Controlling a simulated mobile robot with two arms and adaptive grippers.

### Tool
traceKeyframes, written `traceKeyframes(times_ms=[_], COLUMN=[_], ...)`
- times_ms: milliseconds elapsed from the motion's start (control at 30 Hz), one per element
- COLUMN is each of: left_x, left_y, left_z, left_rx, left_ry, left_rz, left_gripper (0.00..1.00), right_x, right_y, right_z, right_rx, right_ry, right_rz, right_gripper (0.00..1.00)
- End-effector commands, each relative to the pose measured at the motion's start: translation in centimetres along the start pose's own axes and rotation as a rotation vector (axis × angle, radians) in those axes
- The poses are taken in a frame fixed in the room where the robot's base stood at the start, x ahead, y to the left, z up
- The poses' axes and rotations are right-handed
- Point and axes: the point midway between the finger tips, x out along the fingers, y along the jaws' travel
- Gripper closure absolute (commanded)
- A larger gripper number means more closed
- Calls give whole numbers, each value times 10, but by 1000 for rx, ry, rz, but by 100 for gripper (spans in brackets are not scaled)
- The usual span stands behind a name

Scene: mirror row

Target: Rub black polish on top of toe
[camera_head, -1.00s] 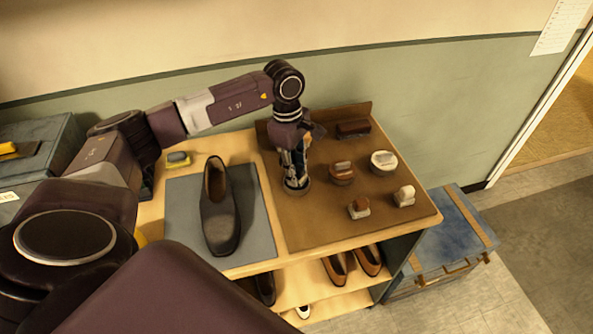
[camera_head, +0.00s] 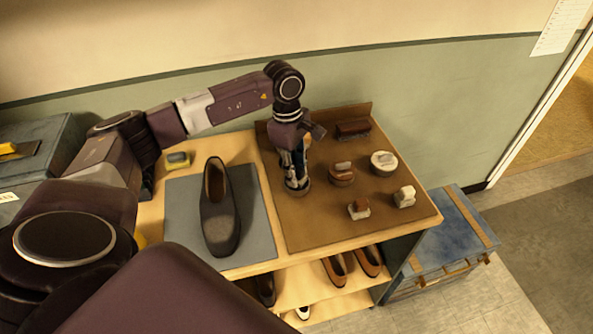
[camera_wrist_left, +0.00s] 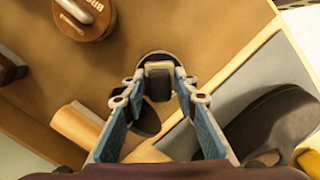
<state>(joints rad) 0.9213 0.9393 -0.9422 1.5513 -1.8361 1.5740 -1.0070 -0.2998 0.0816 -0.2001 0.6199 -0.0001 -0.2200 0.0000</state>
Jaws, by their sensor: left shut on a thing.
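A dark shoe (camera_head: 221,225) lies on a grey mat (camera_head: 180,220), its toe towards the front. My left gripper (camera_head: 297,180) points down over the left part of the brown board (camera_head: 310,230), to the right of the shoe. It is shut on a small applicator with a pale handle and dark pad (camera_wrist_left: 158,82), seen between the fingertips in the left wrist view. The applicator is at a round tin (camera_head: 299,190), mostly hidden by the gripper; I cannot tell if the pad touches it. The shoe also shows in the wrist view (camera_wrist_left: 275,125). My right gripper is out of view.
On the board are a brown tin with an applicator (camera_head: 342,173), a pale tin with one (camera_head: 384,161), two small applicators (camera_head: 358,208) (camera_head: 404,196) and a brush (camera_head: 353,128). A yellow-and-grey item (camera_head: 178,160) sits behind the mat. A blue chest (camera_head: 450,235) stands at right.

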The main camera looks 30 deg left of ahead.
Motion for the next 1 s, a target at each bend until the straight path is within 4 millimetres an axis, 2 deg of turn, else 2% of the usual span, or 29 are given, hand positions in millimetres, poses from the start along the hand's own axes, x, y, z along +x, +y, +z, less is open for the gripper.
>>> traceKeyframes(times_ms=[800, 1000], left_x=[-65, -69], left_y=[0, 0], left_z=[8, 8], left_rx=[0, 0], left_ry=[-1, 0], left_rz=[2, 1], left_gripper=[93, 93], right_x=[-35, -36], right_y=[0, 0], right_z=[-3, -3], right_rx=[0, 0], right_ry=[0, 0], right_rz=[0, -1], right_gripper=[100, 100])
